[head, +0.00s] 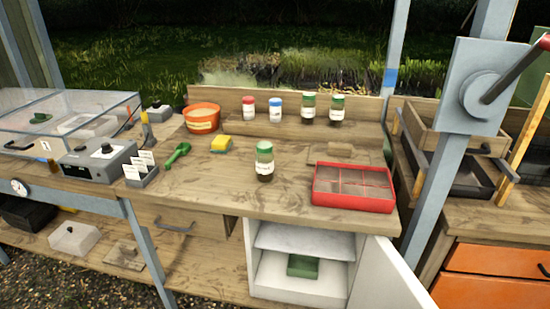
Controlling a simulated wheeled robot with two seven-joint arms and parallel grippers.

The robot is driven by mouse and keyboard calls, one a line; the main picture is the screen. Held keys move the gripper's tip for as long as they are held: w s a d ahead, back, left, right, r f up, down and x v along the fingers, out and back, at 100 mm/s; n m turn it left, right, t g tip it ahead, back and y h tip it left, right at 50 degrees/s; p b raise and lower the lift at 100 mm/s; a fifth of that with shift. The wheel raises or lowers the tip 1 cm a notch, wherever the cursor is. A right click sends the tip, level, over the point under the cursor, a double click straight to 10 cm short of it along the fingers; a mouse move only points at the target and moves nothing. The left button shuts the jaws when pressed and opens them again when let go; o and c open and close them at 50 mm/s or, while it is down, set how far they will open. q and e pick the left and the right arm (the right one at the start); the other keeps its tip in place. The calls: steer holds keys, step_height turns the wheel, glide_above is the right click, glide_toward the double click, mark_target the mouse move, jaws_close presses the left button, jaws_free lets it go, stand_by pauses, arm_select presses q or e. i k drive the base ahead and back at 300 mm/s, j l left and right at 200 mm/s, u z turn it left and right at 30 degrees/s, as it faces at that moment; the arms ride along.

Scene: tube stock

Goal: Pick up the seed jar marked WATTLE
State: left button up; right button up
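Several small lidded jars stand upright on the wooden bench. One jar with a green lid (265,163) stands alone near the front of the bench. At the back stand a red-lidded jar (248,109), a blue-lidded jar (275,110), a green-lidded jar (309,108) and another green-lidded jar (337,110). Each has a pale label, but the writing is too small to read, so I cannot tell which is marked WATTLE. Neither of my grippers is in view.
A red divided tray (353,203) sits right of the front jar. A green trowel (177,155), yellow sponge (221,144) and orange tub (202,118) lie to its left. Below, a white cabinet door (385,275) hangs open. A grey post with a crank box (483,85) stands at right.

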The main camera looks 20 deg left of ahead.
mark_target(265, 163)
steer(key=j+z, duration=0.35)
steer(key=j, duration=0.35)
steer(key=k+j+z, duration=0.15)
steer(key=j+z, duration=0.25)
steer(key=j, duration=0.3)
